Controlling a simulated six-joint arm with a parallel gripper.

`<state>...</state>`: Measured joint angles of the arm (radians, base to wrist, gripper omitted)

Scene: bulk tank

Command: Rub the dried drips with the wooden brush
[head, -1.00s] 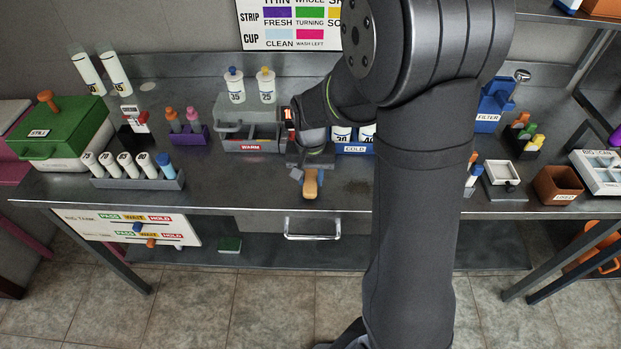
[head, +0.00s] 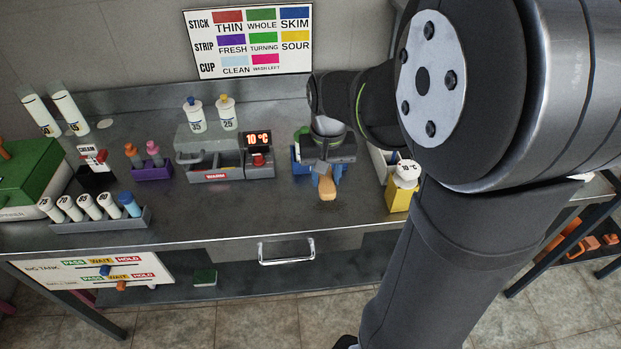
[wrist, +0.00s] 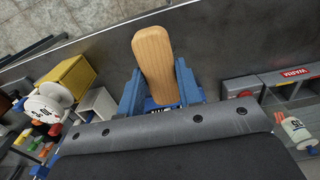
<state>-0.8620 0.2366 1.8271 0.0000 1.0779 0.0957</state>
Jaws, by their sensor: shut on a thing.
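The wooden brush (wrist: 153,62) shows in the wrist view as a rounded, light wooden body between blue fingers. My gripper (wrist: 160,90) is shut on it. In the head view my gripper (head: 326,176) points down over the front part of the steel bench, and the brush (head: 327,190) hangs below its fingers. I cannot tell whether the brush touches the bench top. The bristles are hidden. I cannot make out any dried drips in either view.
A yellow box with a white-topped container (head: 402,188) stands close on the right. A drawer handle (head: 286,250) is below the edge.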

